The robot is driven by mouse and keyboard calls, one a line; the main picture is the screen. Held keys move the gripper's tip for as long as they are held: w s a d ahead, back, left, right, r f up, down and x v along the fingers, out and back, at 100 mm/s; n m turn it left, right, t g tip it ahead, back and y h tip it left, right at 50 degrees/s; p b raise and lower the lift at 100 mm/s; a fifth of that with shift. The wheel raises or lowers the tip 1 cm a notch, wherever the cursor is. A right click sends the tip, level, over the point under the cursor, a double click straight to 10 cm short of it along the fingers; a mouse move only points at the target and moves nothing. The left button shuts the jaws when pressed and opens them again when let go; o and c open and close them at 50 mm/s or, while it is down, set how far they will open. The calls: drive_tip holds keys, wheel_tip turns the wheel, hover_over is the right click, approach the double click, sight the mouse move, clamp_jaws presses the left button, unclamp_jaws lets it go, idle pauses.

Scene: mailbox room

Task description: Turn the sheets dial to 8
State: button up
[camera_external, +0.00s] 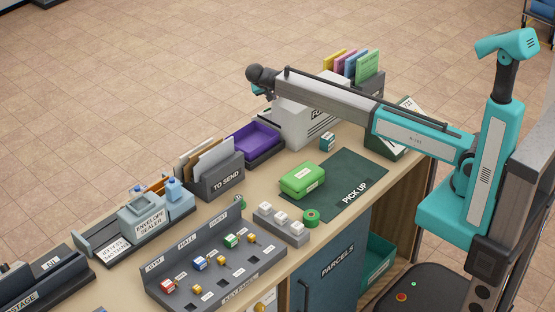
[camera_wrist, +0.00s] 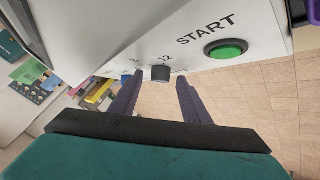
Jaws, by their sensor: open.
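The sheets dial (camera_wrist: 161,73) is a small dark knob on the white machine's panel (camera_wrist: 120,38) in the wrist view. A "12" is printed by it, and another mark to its left is too small to read. My gripper (camera_wrist: 159,80) is open, with its two dark fingers on either side of the dial in the picture. I cannot tell whether they touch it. In the external view the white machine (camera_external: 301,122) stands at the back of the counter. My gripper (camera_external: 258,90) is at its far left side there, mostly hidden, and the dial is out of sight.
A green START button (camera_wrist: 226,49) sits right of the dial. Colored folders (camera_external: 352,64) stand behind the machine. A purple tray (camera_external: 254,143) and a "TO SEND" holder (camera_external: 222,180) are left of it.

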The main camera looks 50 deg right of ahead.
drive_tip(key=p+v, duration=0.1)
drive_tip(key=v, duration=1.2)
drive_tip(key=shift+a+r, duration=0.2)
drive_tip(key=shift+r, duration=0.05)
